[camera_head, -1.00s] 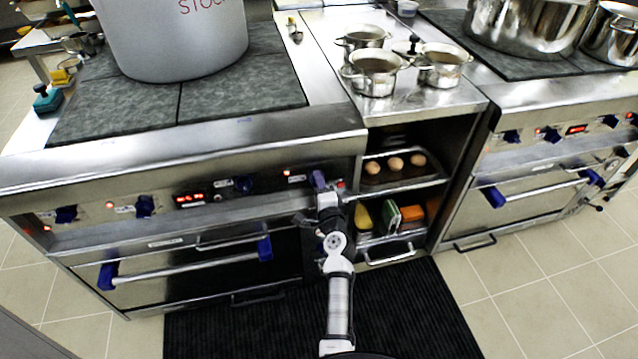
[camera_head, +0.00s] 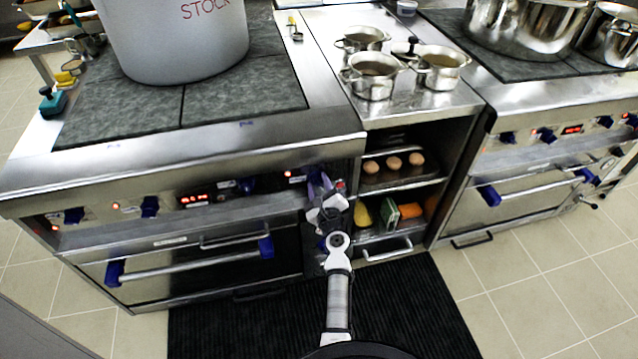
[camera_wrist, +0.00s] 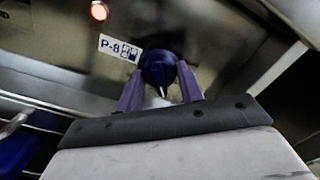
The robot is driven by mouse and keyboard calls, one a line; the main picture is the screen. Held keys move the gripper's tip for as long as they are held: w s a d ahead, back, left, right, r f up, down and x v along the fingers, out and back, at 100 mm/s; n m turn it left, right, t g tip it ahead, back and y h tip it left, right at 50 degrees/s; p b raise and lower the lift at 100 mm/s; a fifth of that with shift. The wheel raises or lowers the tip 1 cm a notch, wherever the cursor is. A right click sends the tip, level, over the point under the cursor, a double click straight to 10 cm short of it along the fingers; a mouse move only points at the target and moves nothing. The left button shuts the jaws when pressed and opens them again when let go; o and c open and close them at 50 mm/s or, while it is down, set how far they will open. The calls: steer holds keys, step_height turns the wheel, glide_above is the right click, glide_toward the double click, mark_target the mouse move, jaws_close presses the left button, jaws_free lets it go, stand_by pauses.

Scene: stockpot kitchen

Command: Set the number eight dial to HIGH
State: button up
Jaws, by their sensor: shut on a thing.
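The number eight dial (camera_wrist: 157,66) is a round dark blue knob on the steel front panel, beside a white label (camera_wrist: 120,48) reading P-8. My gripper (camera_wrist: 160,73) has its two purple fingers on either side of the knob, shut on it. A small white mark shows at the knob's lower edge; I cannot read the setting from it. In the head view my gripper (camera_head: 320,186) reaches the right end of the left range's panel (camera_head: 160,199) and largely hides the dial. A red-orange light (camera_wrist: 99,10) glows above the label.
A large stockpot (camera_head: 175,40) stands on the left range's dark top. Several other blue dials line its panel above an oven handle (camera_head: 190,261). Right of my gripper is an open shelf with eggs (camera_head: 393,164). Small pots (camera_head: 372,78) stand above it.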

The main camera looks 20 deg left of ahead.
steer(key=m+p, duration=0.1)
steer(key=m, duration=0.3)
steer(key=shift+m+p, duration=0.3)
steer(key=m+p, duration=0.1)
steer(key=m, duration=0.2)
steer(key=shift+m, duration=0.4)
steer(key=m+p, duration=0.3)
steer(key=m, duration=0.3)
steer(key=shift+m, duration=0.4)
steer(key=o, duration=1)
steer(key=shift+s, duration=0.1)
steer(key=v, duration=1.3)
steer(key=shift+s+d, duration=0.25)
